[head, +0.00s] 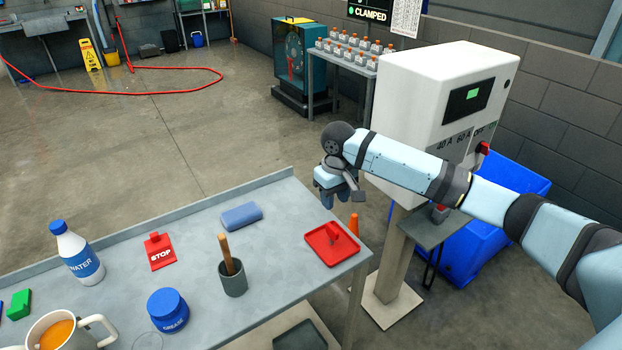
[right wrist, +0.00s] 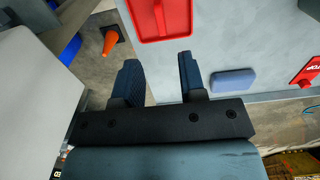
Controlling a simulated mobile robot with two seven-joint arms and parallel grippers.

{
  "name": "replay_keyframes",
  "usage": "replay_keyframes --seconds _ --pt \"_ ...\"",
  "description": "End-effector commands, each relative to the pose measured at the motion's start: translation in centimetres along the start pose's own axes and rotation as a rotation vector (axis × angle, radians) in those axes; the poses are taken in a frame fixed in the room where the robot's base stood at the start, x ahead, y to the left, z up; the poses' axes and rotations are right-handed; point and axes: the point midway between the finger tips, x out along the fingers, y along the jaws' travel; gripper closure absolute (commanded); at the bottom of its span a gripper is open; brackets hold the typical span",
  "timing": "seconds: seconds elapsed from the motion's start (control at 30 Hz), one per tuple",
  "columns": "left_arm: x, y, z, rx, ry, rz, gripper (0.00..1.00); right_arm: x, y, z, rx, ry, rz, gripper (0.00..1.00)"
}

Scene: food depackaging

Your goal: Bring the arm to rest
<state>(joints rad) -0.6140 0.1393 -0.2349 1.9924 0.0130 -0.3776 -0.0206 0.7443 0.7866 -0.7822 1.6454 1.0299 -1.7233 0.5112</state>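My right arm reaches in from the right in the head view, in front of a white control box (head: 432,90). My right gripper (head: 329,203) hangs pointing down above the far right corner of the grey table (head: 291,278). In the right wrist view its two dark fingers (right wrist: 158,62) stand apart with nothing between them. A red tray (head: 318,248) with a small red item lies on the table below and near the gripper. The tray also shows beyond the fingertips in the right wrist view (right wrist: 152,36). My left gripper is in neither view.
The table holds a blue block (head: 241,215), a red STOP tag (head: 160,254), a grey cup (head: 233,282) with a brown stick, a grease jar (head: 168,310), a water bottle (head: 79,256) and a mug (head: 62,332). A blue bin (head: 480,245) and orange cone (head: 354,225) stand beyond.

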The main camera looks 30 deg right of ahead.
Motion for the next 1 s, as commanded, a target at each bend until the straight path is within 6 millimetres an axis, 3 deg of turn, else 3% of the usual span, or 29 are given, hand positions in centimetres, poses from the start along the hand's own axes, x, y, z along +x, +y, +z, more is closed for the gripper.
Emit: replay_keyframes --seconds 0.23,0.37,0.53,0.7,0.83,1.0 --pt "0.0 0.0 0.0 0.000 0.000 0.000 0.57 0.5 -0.6 0.3 -0.013 0.001 -0.004 0.62" --pt "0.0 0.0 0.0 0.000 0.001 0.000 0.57 2.9 -3.8 2.0 -0.084 0.015 -0.022 0.62" --pt "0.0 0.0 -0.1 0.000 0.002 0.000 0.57 7.2 -10.4 7.0 -0.218 0.075 -0.077 0.62" --pt "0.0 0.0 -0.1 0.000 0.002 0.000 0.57 9.4 -15.2 12.7 -0.288 0.162 -0.130 0.62" --pt "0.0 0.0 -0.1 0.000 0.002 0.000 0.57 10.0 -17.2 17.1 -0.291 0.226 -0.154 0.62" --pt "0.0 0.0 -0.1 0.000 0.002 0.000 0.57 9.9 -17.4 22.7 -0.242 0.291 -0.141 0.62"
